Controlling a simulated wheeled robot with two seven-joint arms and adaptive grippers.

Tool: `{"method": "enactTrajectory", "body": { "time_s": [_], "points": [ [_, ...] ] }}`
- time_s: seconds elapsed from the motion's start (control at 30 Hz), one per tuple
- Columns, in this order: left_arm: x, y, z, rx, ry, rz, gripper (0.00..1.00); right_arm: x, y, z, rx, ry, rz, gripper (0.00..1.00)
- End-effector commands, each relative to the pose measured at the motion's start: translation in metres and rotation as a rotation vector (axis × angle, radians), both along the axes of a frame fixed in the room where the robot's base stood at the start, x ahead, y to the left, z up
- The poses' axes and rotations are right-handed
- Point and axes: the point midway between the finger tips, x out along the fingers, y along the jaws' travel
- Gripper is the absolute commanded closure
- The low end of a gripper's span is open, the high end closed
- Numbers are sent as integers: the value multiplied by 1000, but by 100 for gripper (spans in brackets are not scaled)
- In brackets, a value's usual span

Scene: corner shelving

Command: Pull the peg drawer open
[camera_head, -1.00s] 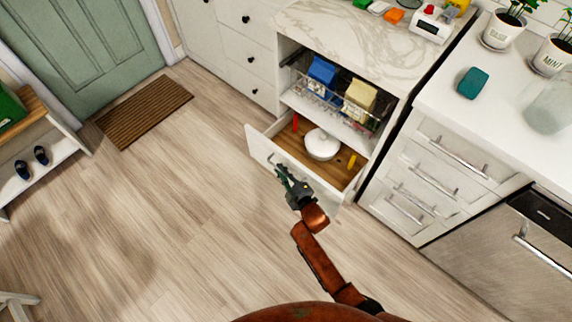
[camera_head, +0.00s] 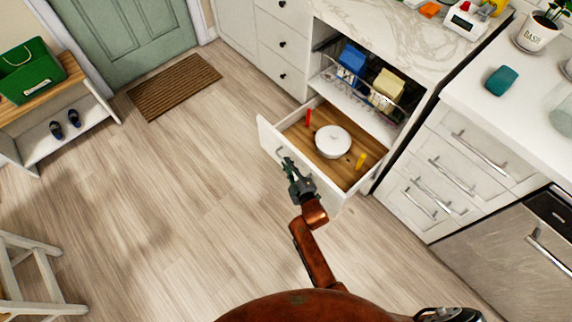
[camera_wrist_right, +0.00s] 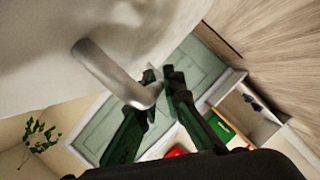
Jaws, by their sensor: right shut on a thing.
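The peg drawer (camera_head: 338,183) is pulled well out from the cabinet, showing its wooden floor. In it stand a red peg (camera_head: 308,117), a yellow peg (camera_head: 361,160) and, between them, a white lidded pot (camera_head: 332,142). My right gripper (camera_head: 287,167) is at the outer face of the drawer front, shut on the drawer handle. In the right wrist view the metal handle (camera_wrist_right: 105,72) runs from the white front to between the fingers (camera_wrist_right: 160,78). The gripper hides part of the handle in the head view. My left gripper is not in view.
Above the drawer, a wire rack (camera_head: 345,88) holds a blue and a yellow block. A marble counter (camera_head: 395,35) is over it. Drawers with bar handles (camera_head: 440,178) and a steel appliance (camera_head: 500,255) stand right. A stool (camera_head: 35,265) is at lower left. The middle floor is clear.

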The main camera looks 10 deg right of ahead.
Motion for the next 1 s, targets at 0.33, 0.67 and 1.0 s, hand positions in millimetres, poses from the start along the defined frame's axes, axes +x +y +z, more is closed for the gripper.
{"method": "enactTrajectory", "body": {
  "time_s": [0.33, 0.67, 1.0],
  "points": [
    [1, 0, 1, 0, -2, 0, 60, 0, 1, -1, 0, 2, 1, 80],
    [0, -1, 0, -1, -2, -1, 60, 0, 1, 0, 0, 1, 2, 74],
    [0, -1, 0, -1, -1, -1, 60, -42, -6, 7, -1, 4, 0, 74]
  ]
}}
